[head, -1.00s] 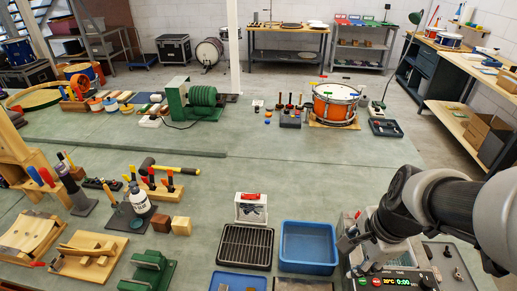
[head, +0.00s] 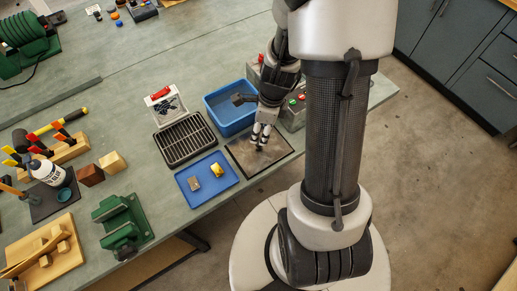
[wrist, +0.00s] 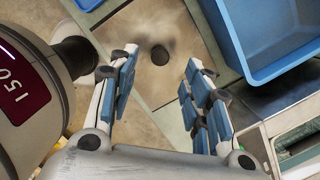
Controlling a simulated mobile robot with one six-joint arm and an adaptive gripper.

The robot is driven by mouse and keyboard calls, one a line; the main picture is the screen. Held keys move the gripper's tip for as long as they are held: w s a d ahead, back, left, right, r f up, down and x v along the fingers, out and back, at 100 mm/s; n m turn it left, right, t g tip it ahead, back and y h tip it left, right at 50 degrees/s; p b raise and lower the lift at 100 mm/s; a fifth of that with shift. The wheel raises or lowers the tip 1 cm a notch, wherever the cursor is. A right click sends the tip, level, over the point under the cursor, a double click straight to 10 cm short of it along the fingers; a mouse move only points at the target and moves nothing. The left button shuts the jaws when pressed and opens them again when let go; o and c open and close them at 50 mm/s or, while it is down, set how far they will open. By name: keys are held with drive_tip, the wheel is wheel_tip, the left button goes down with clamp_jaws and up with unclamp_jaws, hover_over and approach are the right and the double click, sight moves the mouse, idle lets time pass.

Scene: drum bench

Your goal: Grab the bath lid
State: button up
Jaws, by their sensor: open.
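The lid, a flat brownish-grey square plate (head: 278,153), lies at the bench's front edge in the head view, partly covered by my gripper (head: 262,138). In the wrist view the plate (wrist: 150,85) shows a small dark knob (wrist: 160,55) at its middle. My gripper (wrist: 161,62) is open there, with its blue-padded fingers apart on either side of the knob's line of sight. Nothing is held. I cannot tell the exact height of the fingertips above the knob. The bath's control panel (head: 294,101) shows beside my arm, which hides much of the bath.
A blue tub (head: 222,112) stands just behind the plate and fills the wrist view's upper right (wrist: 265,35). A black rack (head: 185,140) and a blue tray (head: 205,181) with two small items lie left. Wooden blocks (head: 111,163) and a green vise (head: 122,225) are farther left.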

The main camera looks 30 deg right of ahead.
wheel_tip(320, 180, down, 3)
drive_tip(key=shift+w+a+r+b, duration=0.15)
drive_tip(key=shift+b, duration=0.25)
wheel_tip(320, 180, down, 5)
drive_tip(key=b, duration=0.3)
drive_tip(key=shift+b, duration=0.35)
drive_tip(key=shift+w, duration=0.1)
drive_tip(key=shift+c, duration=0.4)
clamp_jaws()
